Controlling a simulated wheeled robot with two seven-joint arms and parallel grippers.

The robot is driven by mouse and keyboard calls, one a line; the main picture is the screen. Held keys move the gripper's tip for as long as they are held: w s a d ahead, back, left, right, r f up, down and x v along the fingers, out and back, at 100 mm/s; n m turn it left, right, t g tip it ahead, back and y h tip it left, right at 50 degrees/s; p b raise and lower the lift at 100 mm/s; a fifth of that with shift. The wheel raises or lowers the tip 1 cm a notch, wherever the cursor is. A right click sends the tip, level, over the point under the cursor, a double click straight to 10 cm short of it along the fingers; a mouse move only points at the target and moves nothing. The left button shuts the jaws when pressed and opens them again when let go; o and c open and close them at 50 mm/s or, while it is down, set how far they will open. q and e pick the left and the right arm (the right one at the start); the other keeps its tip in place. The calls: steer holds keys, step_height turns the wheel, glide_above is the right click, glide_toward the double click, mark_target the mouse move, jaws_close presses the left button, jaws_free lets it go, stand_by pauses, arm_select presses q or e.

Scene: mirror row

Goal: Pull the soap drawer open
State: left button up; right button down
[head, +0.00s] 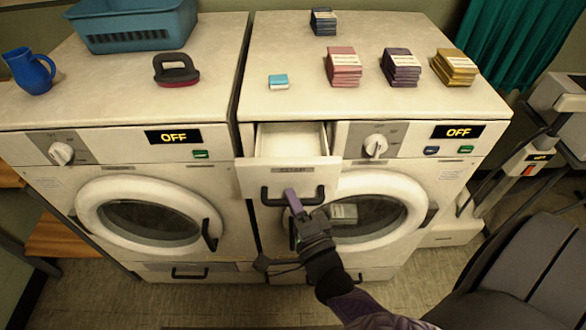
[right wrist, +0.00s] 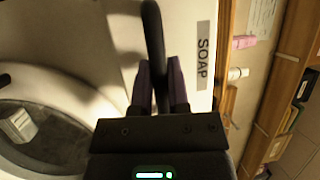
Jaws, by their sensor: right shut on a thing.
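The soap drawer (head: 287,178) of the right-hand washer is pulled out, and its hollow inside shows behind its front panel. Its black bar handle (head: 272,199) runs across the front, below a "SOAP" label. My right gripper (head: 294,203) is at the handle, shut on it. In the right wrist view the two purple fingers (right wrist: 160,88) stand on either side of the dark handle bar (right wrist: 154,40), with the "SOAP" label (right wrist: 203,56) beside them. My left gripper is not in view.
The right washer's round door (head: 375,212) is closed just below and right of the drawer. The left washer (head: 150,205) stands alongside. Open floor lies in front.

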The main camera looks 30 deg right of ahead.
steer(key=s+a, duration=0.2)
steer(key=s, duration=0.1)
steer(key=shift+s, duration=0.2)
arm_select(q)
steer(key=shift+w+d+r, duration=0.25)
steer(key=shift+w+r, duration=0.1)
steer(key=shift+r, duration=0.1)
arm_select(e)
steer(key=shift+f, duration=0.1)
steer(key=c, duration=0.6)
jaws_free()
steer(key=shift+w, duration=0.1)
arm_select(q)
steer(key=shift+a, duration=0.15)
arm_select(e)
steer(key=shift+s, duration=0.4)
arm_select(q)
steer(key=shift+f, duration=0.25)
arm_select(e)
steer(key=v, duration=0.9)
steer(key=shift+s, duration=0.15)
